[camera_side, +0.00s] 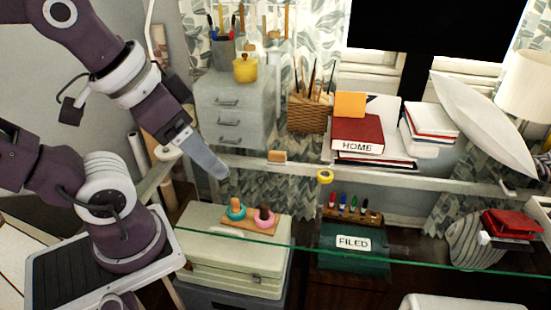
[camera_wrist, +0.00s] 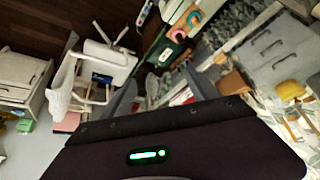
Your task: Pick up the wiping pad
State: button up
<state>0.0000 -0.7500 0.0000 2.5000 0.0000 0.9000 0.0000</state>
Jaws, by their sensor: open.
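A small tan block (camera_side: 277,156), the likeliest wiping pad, lies on the glass desk top near its back edge in the side view. I cannot identify it surely in the wrist view. My gripper (camera_side: 221,173) is above the desk, to the left of the block and apart from it, pointing down and right. In the wrist view my gripper (camera_wrist: 158,94) has its two grey fingers spread, with nothing held between them.
A yellow tape roll (camera_side: 325,176) lies right of the block. Behind stand a drawer unit (camera_side: 234,107), a wicker basket (camera_side: 308,117) of brushes and stacked books (camera_side: 357,135). A lamp (camera_side: 525,85) is at right. The glass near the block looks clear.

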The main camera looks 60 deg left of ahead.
jog(key=shift+o, duration=1.3)
